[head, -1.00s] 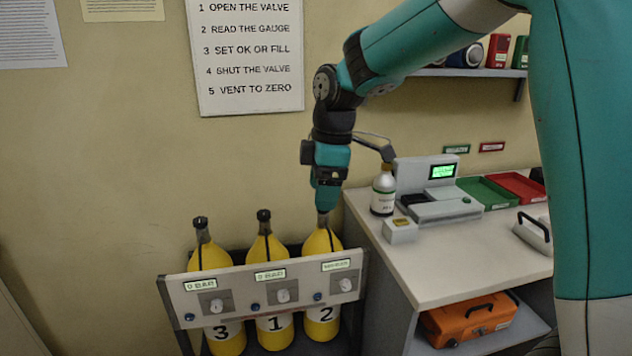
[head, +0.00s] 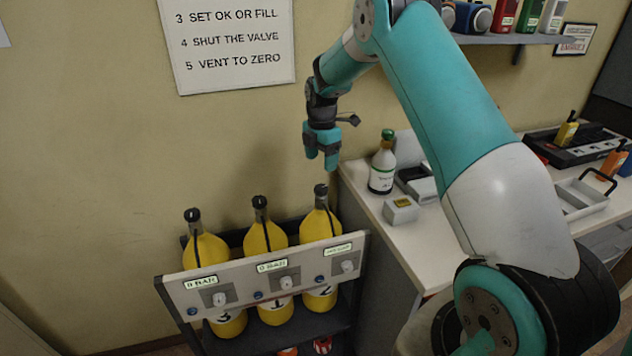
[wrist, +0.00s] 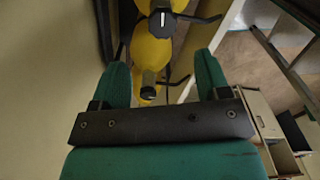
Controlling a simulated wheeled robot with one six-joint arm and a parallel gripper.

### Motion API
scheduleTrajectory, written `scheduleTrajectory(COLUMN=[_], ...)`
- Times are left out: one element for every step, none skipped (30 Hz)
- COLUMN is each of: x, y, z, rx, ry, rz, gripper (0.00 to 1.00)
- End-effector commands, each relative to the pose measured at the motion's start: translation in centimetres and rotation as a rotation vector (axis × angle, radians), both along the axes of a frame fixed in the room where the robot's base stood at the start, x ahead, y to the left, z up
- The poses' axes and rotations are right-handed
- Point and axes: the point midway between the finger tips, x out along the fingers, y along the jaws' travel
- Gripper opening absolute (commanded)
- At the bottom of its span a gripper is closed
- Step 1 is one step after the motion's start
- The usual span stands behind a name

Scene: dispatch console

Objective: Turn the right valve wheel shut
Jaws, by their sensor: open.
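The right valve wheel (head: 321,189) is a small dark cap on the neck of the right yellow cylinder (head: 318,225), which stands upright in the rack and bears a 2. My gripper (head: 321,166) points down just above this wheel, open and apart from it. In the wrist view, the two green fingers (wrist: 162,76) are spread with nothing gripped. A yellow cylinder neck (wrist: 149,80) shows between them, and a dark knob with a white line (wrist: 162,20) shows farther up. I cannot tell which cylinder each belongs to.
The middle (head: 262,238) and left (head: 205,250) cylinders stand alongside, behind a grey gauge panel (head: 260,278). The right gauge is unreadable. The wall side is clear.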

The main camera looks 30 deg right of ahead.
Motion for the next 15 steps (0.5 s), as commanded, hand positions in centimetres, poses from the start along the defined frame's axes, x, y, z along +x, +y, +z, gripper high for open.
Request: scheduleTrajectory(x=[-0.1,-0.1,-0.2,-0.2,-0.1,-0.1,-0.1,-0.1,-0.1,0.0,0.0,0.0,0.0,0.0,0.0], y=[0.0,-0.1,-0.1,0.0,0.0,0.0,0.0,0.0,0.0,0.1,0.1,0.1,0.1,0.2,0.2], z=[-1.0,-1.7,-2.6,-3.2,-3.9,-4.6,-5.2,-5.7,-6.4,-6.8,-7.2,-7.6,-7.9,-8.1,-8.4], rx=[0.001,0.001,0.001,0.002,0.002,0.002,0.002,0.001,0.001,0.001,0.001,0.001,0.0,0.001,0.001], ry=[0.006,0.006,0.006,0.005,0.005,0.004,0.004,0.003,0.002,0.002,0.002,0.001,0.001,0.001,0.001], rz=[-0.001,-0.001,-0.001,-0.001,-0.001,-0.001,-0.001,0.0,0.0,0.0,0.001,0.001,0.001,0.002,0.002], gripper=[0.69,0.69,0.69,0.69,0.69,0.69,0.69,0.69,0.69,0.69,0.69,0.69,0.69,0.69,0.69])
